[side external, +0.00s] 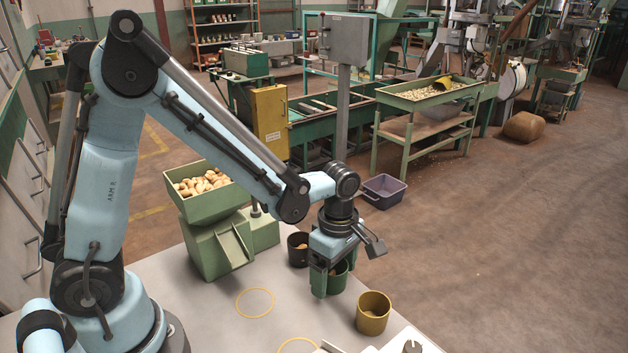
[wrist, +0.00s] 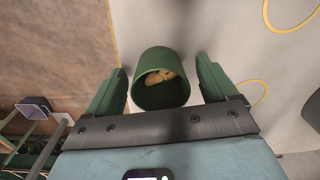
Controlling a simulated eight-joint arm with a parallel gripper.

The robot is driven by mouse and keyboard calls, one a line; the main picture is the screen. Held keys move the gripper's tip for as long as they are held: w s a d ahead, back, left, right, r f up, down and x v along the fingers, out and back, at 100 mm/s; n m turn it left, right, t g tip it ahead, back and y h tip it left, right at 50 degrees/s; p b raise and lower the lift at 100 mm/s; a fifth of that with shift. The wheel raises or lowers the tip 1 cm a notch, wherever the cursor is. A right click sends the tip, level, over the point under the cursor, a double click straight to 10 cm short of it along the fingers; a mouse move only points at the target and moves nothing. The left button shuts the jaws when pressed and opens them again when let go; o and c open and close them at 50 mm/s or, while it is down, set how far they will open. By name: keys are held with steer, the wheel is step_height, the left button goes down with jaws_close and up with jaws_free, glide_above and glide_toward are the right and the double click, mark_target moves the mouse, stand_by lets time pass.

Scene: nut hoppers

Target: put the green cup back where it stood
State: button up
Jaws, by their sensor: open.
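The green cup (side external: 339,281) is near the right edge of the pale table, partly hidden by my gripper in the side view. In the wrist view the green cup (wrist: 160,62) holds several pale nuts. My gripper (side external: 334,287) points down with its jaws around the cup. In the wrist view the fingers of my gripper (wrist: 162,66) are on both sides of the cup, with a narrow gap showing, wider on the right. Two yellow rings are marked on the table, one left of the cup (side external: 255,289) and one at the front (side external: 298,340).
A yellow cup (side external: 373,316) stands close to the right of the green cup. A dark cup (side external: 298,250) stands behind it on the left. A green nut hopper (side external: 215,240) stands at the back left. The table is clear around the left ring.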

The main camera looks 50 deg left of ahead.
step_height(320, 180, up, 12)
steer(key=s+a+m+t, duration=0.3)
steer(key=m, duration=0.7)
steer(key=s+a+m+t, duration=0.2)
steer(key=s+m+t, duration=0.1)
steer(key=m, duration=0.7)
steer(key=shift+a+r+t, duration=0.4)
steer(key=shift+t, duration=0.4)
stand_by(0.3)
